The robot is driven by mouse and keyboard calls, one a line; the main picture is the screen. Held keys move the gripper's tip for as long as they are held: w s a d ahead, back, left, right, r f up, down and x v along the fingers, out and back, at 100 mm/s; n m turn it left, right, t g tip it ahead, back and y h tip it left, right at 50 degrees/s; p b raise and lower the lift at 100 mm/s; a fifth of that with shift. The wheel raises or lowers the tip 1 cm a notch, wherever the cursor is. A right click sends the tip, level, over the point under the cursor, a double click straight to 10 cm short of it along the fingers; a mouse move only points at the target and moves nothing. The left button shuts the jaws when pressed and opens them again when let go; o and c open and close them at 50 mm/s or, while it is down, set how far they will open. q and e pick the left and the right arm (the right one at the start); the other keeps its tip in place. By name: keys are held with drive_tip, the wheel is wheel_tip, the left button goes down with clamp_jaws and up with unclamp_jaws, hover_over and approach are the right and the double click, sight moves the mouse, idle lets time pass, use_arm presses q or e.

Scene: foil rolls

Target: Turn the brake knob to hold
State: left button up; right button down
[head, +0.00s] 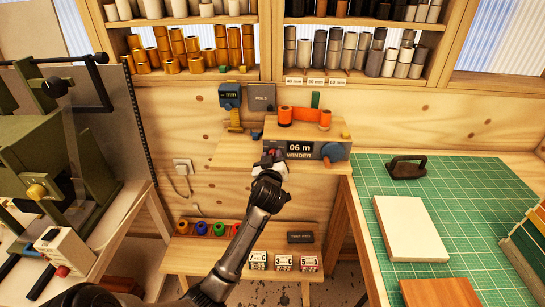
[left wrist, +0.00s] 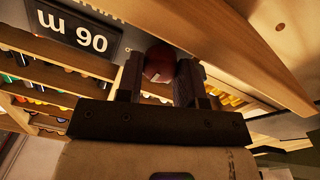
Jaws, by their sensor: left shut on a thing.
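The winder (head: 301,155) is a wooden box on a shelf, with a dark display reading "06 m" and orange spools on top. A red knob (head: 271,152) on its left front is mostly covered by my left gripper (head: 270,160). In the left wrist view, the dark red knob (left wrist: 160,63) with a small white mark sits between the two dark fingers of my left gripper (left wrist: 160,78), which is shut on it. Which setting the knob points to cannot be read. My right gripper is not in view.
A larger blue knob (head: 332,152) is on the winder's right. A green cutting mat (head: 450,200) with a dark-handled tool (head: 407,167) and a pale block (head: 410,228) lies at right. A green machine (head: 45,150) stands at left. A low bench (head: 200,262) holds colored rolls below.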

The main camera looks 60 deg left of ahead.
use_arm(q)
drive_tip(key=shift+r+m+p, duration=0.2)
drive_tip(key=shift+m+p, duration=0.5)
drive_tip(key=m+p, duration=0.7)
drive_tip(key=m, duration=0.1)
drive_tip(key=shift+w+d+f+m, duration=0.1)
drive_tip(key=shift+m, duration=0.2)
drive_tip(key=shift+m+g+p, duration=0.3)
drive_tip(key=shift+m+p, duration=0.15)
drive_tip(key=shift+m, duration=0.05)
drive_tip(key=shift+f, duration=0.1)
drive_tip(key=o, duration=0.9)
drive_tip(key=shift+f, duration=0.1)
